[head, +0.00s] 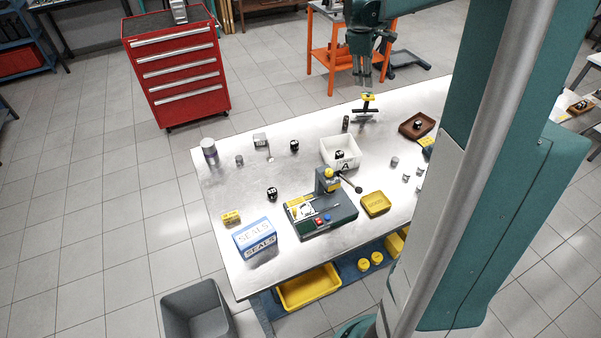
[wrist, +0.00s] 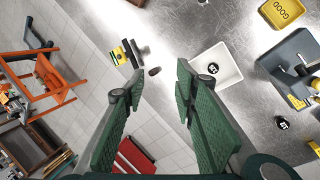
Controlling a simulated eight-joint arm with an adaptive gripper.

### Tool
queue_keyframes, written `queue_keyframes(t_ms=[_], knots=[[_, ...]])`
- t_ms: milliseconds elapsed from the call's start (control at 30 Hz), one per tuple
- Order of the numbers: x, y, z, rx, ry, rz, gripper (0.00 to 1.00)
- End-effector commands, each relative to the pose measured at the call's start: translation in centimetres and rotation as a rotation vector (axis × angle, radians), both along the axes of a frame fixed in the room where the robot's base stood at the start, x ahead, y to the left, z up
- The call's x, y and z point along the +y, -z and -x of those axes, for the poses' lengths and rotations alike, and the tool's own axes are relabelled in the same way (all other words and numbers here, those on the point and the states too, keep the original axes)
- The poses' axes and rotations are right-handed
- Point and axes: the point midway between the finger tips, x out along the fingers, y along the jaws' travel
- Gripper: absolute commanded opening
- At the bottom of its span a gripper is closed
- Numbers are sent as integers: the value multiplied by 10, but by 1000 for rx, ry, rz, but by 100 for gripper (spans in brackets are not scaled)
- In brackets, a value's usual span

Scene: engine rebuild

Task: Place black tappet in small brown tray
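A black tappet with a white mark (head: 340,155) lies in the white tray labelled A (head: 327,148); it also shows in the wrist view (wrist: 211,68). More black tappets stand on the table, one behind the press (head: 294,145) and one at its left (head: 272,193). The small brown tray (head: 431,121) is at the table's far right with a black, white-marked piece (head: 418,125) in it. Its edge shows at the top of the wrist view (wrist: 137,2). My gripper (head: 374,80) is open and empty, above the table's far edge; its fingers (wrist: 160,70) are spread apart.
A black stand with a yellow top (head: 367,105) and a dark cylinder (head: 346,123) stand near my gripper. A press (head: 322,212), yellow GOOD tray (head: 375,203) and blue SEALS box (head: 256,238) occupy the front.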

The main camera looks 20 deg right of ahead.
Motion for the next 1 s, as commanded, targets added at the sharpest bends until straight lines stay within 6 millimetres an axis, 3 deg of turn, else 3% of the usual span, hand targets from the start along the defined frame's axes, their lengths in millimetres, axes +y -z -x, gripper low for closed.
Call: queue_keyframes(t_ms=[100, 500, 1000], knots=[[32, -12, 12, -42, 26, -15, 28], [125, -41, 59, -179, 127, -83, 28], [229, -53, 132, -330, 259, -202, 28]])
